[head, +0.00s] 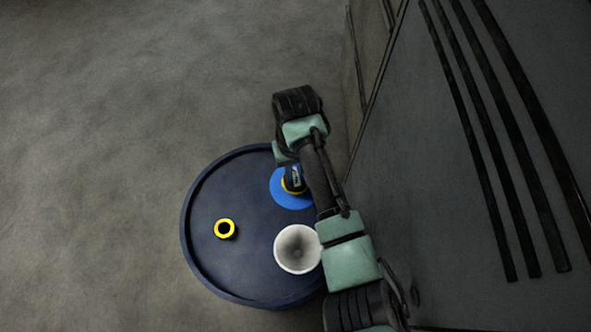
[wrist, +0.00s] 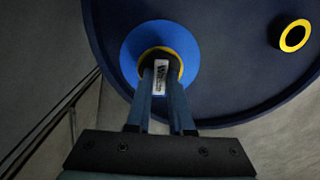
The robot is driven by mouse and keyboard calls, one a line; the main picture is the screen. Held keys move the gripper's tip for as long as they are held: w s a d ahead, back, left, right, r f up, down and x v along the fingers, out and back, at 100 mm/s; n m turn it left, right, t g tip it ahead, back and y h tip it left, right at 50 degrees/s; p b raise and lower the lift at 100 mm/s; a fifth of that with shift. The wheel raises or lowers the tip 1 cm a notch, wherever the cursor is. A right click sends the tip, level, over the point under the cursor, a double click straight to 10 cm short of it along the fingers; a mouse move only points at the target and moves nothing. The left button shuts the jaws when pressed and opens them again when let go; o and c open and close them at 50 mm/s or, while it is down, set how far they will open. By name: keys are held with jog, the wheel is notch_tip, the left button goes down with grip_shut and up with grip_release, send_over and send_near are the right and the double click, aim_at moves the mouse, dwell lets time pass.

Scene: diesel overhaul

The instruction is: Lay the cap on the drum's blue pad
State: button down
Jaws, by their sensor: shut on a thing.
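The cap (wrist: 161,55), dark with a yellow rim and a white label, is between the two fingers of my gripper (wrist: 161,80), which is shut on it. The blue pad (wrist: 130,60) is a round disc on the drum top, and the cap is over its middle in the wrist view. In the head view the cap (head: 293,184) also lies within the outline of the pad (head: 287,201), partly hidden by my arm. I cannot tell whether the cap touches the pad or is just above it. The dark blue drum (head: 243,180) has a raised rim.
A yellow ring with a dark centre (head: 225,228) lies on the drum's left part; it also shows in the wrist view (wrist: 294,35). A white bowl (head: 298,249) stands at the drum's front right. A large grey panelled body (head: 460,140) rises to the right. The floor at left is clear.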

jog(key=c, duration=0.7)
grip_release()
